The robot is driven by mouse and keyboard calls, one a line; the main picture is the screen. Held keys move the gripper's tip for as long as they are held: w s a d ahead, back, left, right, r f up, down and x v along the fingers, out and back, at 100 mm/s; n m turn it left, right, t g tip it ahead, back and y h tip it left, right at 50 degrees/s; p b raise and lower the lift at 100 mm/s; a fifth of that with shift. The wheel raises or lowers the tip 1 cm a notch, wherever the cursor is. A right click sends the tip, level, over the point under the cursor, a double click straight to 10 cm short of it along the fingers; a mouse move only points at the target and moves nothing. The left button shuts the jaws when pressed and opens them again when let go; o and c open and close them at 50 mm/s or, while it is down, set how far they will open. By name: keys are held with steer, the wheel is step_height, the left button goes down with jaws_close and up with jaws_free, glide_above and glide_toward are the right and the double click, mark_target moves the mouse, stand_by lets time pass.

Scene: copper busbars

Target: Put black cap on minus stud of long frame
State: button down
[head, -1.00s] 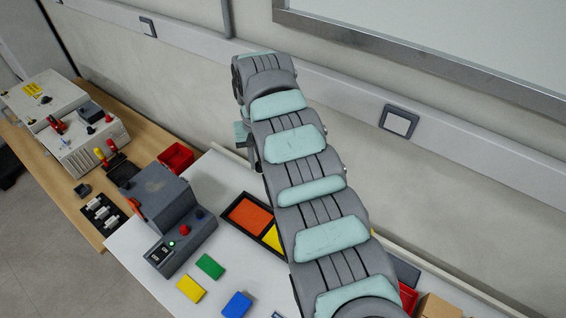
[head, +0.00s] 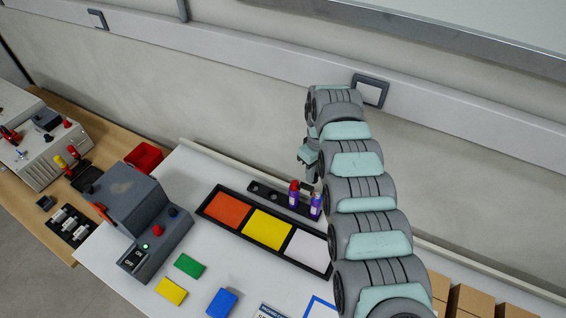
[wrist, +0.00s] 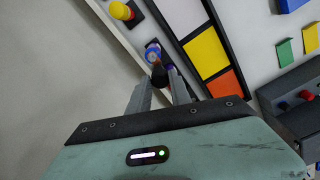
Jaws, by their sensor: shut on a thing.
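My gripper shows in the wrist view (wrist: 159,82) with its two fingers shut on a small dark piece, which looks like the black cap (wrist: 159,76). In the head view my gripper (head: 309,170) is mostly hidden by my arm, over the back of the white table. A long dark strip (head: 266,193) lies below the gripper in the head view. I cannot make out the long frame's minus stud.
A purple item with a red top (head: 294,195) and another purple item (head: 316,204) stand on the dark strip. A black tray (head: 238,228) with orange, yellow and white panels lies in front. A grey switch box (head: 150,215) stands left. The wall runs close behind.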

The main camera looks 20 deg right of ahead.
mark_target(318, 194)
steer(key=shift+s+d+f, duration=0.5)
steer(key=shift+d+f, duration=0.25)
steer(key=shift+d, duration=0.05)
steer(key=shift+f+b, duration=0.2)
steer(key=shift+b, duration=0.15)
step_height(318, 194, down, 4)
steer(key=b, duration=0.3)
steer(key=shift+r, duration=0.4)
steer(key=shift+w+d+r+p, duration=0.1)
steer(key=shift+r+p, duration=0.05)
steer(key=shift+p, duration=0.15)
steer(key=shift+p, duration=0.35)
steer(key=shift+f, duration=0.35)
steer(key=shift+f+b, duration=0.5)
steer(key=shift+f, duration=0.85)
